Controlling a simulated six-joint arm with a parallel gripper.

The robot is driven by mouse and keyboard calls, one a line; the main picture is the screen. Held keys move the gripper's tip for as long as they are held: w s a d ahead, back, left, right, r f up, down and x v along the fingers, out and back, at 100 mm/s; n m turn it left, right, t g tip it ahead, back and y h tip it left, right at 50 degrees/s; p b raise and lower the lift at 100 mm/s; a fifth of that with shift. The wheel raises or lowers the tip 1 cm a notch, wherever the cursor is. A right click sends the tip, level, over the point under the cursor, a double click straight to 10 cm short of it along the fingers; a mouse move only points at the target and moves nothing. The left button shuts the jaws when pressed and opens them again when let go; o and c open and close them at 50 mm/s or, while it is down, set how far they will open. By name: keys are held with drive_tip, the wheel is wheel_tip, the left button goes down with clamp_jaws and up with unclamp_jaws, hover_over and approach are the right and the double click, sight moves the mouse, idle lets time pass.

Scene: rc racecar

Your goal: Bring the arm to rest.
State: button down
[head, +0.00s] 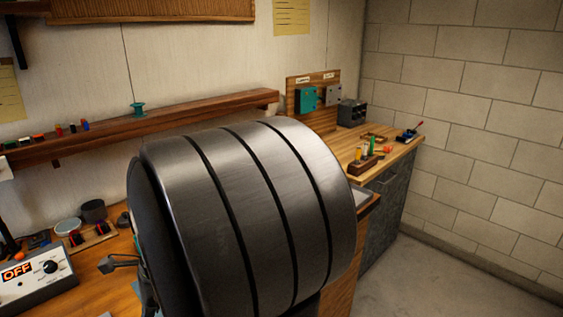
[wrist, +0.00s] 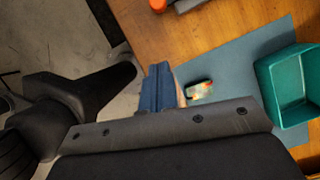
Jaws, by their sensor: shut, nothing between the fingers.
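My gripper (wrist: 160,72) shows in the wrist view as blue fingers closed together, with nothing between them. It is over the edge of a wooden bench, beside a blue-grey mat (wrist: 232,62). A small pale piece with orange marks (wrist: 201,90) lies just to the right of the fingers; I cannot tell what it is. In the head view, the middle of the picture is blocked at close range, and I cannot make out my gripper there.
A teal bin (wrist: 297,85) stands at the right of the wrist view. Bare floor (wrist: 60,45) lies at the left. In the head view, a control box reading OFF (head: 36,280) is at lower left, a wooden shelf (head: 205,112) runs along the wall, and another bench (head: 395,150) stands behind.

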drive_tip(key=x, duration=0.5)
drive_tip(key=shift+a+f, duration=0.25)
drive_tip(key=shift+f, duration=0.05)
drive_tip(key=n, duration=0.1)
drive_tip(key=w+a+n, duration=0.1)
drive_tip(key=w+a+n+g+h, duration=0.1)
drive_tip(key=shift+w+a+f+n, duration=0.1)
drive_tip(key=shift+w+f+n, duration=0.15)
drive_tip(key=shift+n, duration=0.15)
drive_tip(key=w+n+h, duration=0.1)
drive_tip(key=n, duration=0.1)
drive_tip(key=w+a+n, duration=0.1)
drive_tip(key=w+n, duration=0.1)
drive_tip(key=n, duration=0.1)
drive_tip(key=shift+w+a+g+h, duration=0.15)
drive_tip(key=shift+w+g+h, duration=0.15)
drive_tip(key=shift+g+h, duration=0.1)
drive_tip(key=shift+w+a+n+h, duration=0.2)
drive_tip(key=shift+w+n, duration=0.2)
drive_tip(key=shift+n, duration=0.15)
drive_tip(key=shift+w+a+n+h, duration=0.25)
drive_tip(key=shift+w+n, duration=0.1)
drive_tip(key=shift+n, duration=0.2)
drive_tip(key=w+a+n, duration=0.1)
drive_tip(key=w+n+h, duration=0.1)
drive_tip(key=n, duration=0.1)
drive_tip(key=shift+a, duration=0.4)
drive_tip(key=shift+w+a, duration=0.1)
drive_tip(key=shift+w, duration=0.55)
